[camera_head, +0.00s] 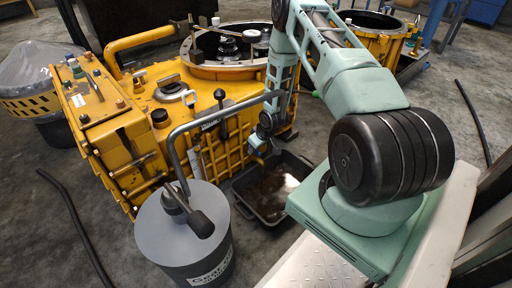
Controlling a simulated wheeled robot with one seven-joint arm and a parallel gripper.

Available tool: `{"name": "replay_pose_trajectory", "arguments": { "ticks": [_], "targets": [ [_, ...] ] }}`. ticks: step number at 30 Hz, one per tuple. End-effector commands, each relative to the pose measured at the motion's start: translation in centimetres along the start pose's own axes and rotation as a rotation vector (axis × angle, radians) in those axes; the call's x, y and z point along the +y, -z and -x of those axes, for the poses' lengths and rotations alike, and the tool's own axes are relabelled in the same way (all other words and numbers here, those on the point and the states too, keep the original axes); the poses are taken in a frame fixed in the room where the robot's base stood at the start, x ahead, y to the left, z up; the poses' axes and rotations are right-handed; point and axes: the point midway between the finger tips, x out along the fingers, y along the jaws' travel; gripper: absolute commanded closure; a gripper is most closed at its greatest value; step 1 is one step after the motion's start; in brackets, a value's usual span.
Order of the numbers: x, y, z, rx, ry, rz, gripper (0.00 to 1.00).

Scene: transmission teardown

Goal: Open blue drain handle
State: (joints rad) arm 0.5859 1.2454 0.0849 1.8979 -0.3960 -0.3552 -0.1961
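My teal arm reaches over to the side of the yellow transmission housing (172,92). My gripper (259,142) points down low against the housing's near right side, above the black drain pan (246,208). It is small and partly hidden by my own wrist, so I cannot tell whether its fingers are open or shut. A small blue patch (264,149) shows right at the gripper; it may be the blue drain handle, but I cannot make out its shape or whether the gripper touches it. The pan holds a dark, shiny surface.
A grey drum (186,240) with a bent grey pipe (222,114) and a pump handle stands in front, left of the pan. A hose (75,215) lies on the floor. A yellow ring housing (378,38) stands behind my arm.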

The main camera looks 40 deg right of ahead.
Motion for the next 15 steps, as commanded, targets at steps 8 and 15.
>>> {"name": "replay_pose_trajectory", "arguments": {
  "ticks": [8,15],
  "targets": [
    [0.1,0.2,3.5,0.0,-0.001,0.0,0.65],
    [0.1,0.2,9.3,0.0,-0.001,-0.001,0.65]
  ]
}}
